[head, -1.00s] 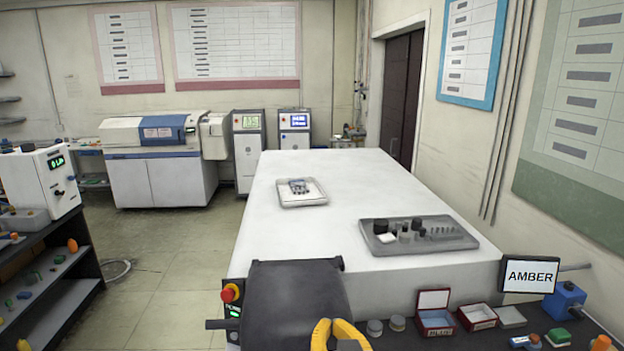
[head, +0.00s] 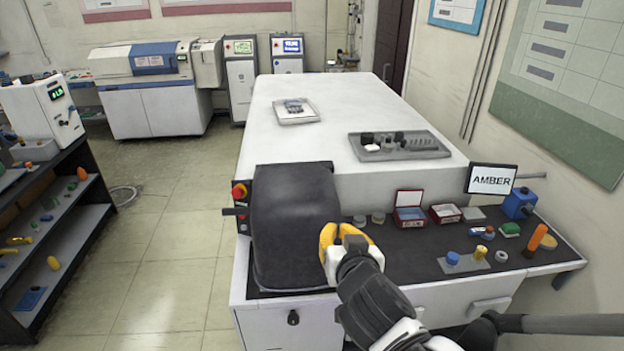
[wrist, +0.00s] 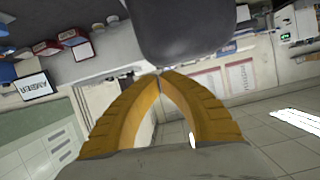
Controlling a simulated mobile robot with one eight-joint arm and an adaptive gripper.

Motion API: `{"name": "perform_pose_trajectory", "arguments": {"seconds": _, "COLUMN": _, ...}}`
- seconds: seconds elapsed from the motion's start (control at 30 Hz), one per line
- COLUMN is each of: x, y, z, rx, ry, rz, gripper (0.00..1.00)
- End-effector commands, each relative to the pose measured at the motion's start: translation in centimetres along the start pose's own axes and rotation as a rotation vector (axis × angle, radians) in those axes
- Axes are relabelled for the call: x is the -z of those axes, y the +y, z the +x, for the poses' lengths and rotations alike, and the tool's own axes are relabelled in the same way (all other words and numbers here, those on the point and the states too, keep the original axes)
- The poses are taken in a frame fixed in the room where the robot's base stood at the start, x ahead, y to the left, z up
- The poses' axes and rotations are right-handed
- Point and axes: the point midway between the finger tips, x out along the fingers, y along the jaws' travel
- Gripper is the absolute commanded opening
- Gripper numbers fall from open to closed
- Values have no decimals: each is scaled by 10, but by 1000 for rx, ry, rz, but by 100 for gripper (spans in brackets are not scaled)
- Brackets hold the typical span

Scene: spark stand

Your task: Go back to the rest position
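My gripper (head: 342,238) has yellow fingers and is just right of the dark grey rounded cover (head: 290,225) in the head view. I cannot tell whether it touches the cover. In the wrist view the two fingers of my gripper (wrist: 160,75) meet at their tips, with nothing seen between them. The dark cover (wrist: 185,35) fills the top middle of that view. My arm reaches in from the lower right of the head view.
The dark bench top (head: 420,260) holds small boxes, a blue device (head: 518,203) and an orange cylinder (head: 536,240) at right. The AMBER screen (head: 492,180) stands behind. A shelf (head: 75,240) is at left. The floor between (head: 165,250) is clear.

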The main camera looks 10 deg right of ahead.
Motion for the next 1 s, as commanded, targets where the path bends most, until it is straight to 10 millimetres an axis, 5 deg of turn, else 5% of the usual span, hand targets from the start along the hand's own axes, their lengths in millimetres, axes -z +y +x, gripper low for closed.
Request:
{"name": "perform_pose_trajectory", "arguments": {"seconds": 0.17, "x": -37, "y": 55, "z": -11, "rx": -108, "ry": -165, "rz": -23, "gripper": 0}}
{"name": "perform_pose_trajectory", "arguments": {"seconds": 0.33, "x": -87, "y": 93, "z": -49, "rx": -133, "ry": -404, "rz": -50, "gripper": 0}}
{"name": "perform_pose_trajectory", "arguments": {"seconds": 0.6, "x": -124, "y": 95, "z": -97, "rx": -45, "ry": -588, "rz": -75, "gripper": 0}}
{"name": "perform_pose_trajectory", "arguments": {"seconds": 1.0, "x": -124, "y": 95, "z": -98, "rx": -42, "ry": -592, "rz": -76, "gripper": 0}}
